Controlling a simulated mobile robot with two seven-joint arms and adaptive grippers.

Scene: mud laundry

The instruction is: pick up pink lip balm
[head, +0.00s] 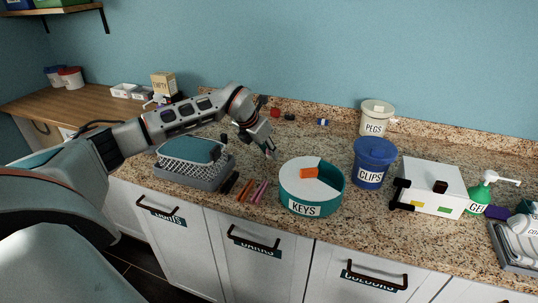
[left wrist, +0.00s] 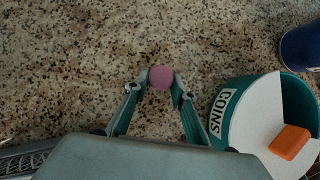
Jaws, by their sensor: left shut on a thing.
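The pink lip balm (left wrist: 160,77) shows as a round pink end between the fingertips of my left gripper (left wrist: 154,84) in the left wrist view. The gripper is shut on it, above the speckled granite counter. In the head view my left gripper (head: 270,153) is over the counter, between the grey basket and the round KEYS container; the lip balm is too small to make out there. My right gripper is in neither view.
The round teal and white KEYS container (head: 284,189) stands right of the gripper, with an orange block (head: 309,173) on it. Several coloured sticks (head: 259,191) lie in front. A grey basket (head: 187,174) is left; a blue CLIPS bucket (head: 371,178) and a white box (head: 424,190) stand right.

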